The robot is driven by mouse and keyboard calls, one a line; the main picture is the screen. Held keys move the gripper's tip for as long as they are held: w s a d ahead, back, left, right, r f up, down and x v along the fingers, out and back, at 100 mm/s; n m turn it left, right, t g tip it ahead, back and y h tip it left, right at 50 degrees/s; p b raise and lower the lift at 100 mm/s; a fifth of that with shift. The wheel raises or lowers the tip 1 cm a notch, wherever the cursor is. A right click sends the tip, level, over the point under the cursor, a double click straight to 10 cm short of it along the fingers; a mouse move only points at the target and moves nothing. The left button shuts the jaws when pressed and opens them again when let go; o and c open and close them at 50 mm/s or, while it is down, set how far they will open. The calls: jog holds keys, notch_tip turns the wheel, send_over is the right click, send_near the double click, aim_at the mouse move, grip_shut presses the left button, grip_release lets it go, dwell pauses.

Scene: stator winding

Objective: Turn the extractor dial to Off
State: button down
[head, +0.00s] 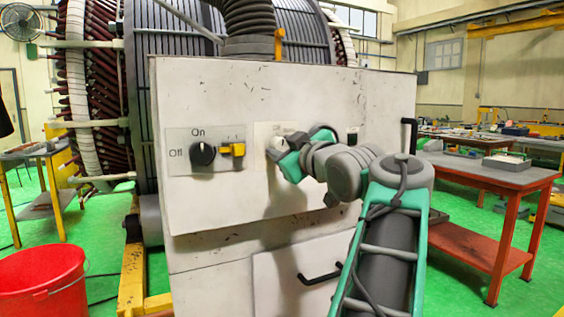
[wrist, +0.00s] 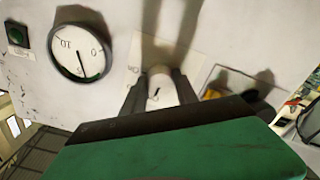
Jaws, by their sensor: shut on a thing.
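A pale, cream-coloured dial (head: 276,143) sits on a light plate on the front of the white cabinet (head: 240,215). My gripper (head: 282,150) reaches it from the right in the head view. In the wrist view the dial (wrist: 159,88) is between the two dark fingers of my gripper (wrist: 160,95), which are shut on its sides. A short dark mark shows on the dial's face. Part of a label shows beside it, but the dial's exact setting cannot be read. A separate black dial (head: 203,153) marked On and Off is further left on the cabinet.
A yellow switch (head: 232,150) is beside the black dial. A round gauge (wrist: 80,52) and a green button (wrist: 17,36) are on the panel in the wrist view. A red bucket (head: 45,280) stands on the floor at left, a workbench (head: 490,178) at right.

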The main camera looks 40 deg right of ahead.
jog(key=shift+n+b, duration=0.5)
jog(key=shift+n, duration=0.1)
jog(key=shift+r, duration=0.15)
jog(key=c, duration=0.9)
grip_release()
jog(key=shift+c, duration=0.2)
jog(key=v, duration=0.7)
jog(key=shift+s, duration=0.35)
jog(key=shift+a, duration=0.15)
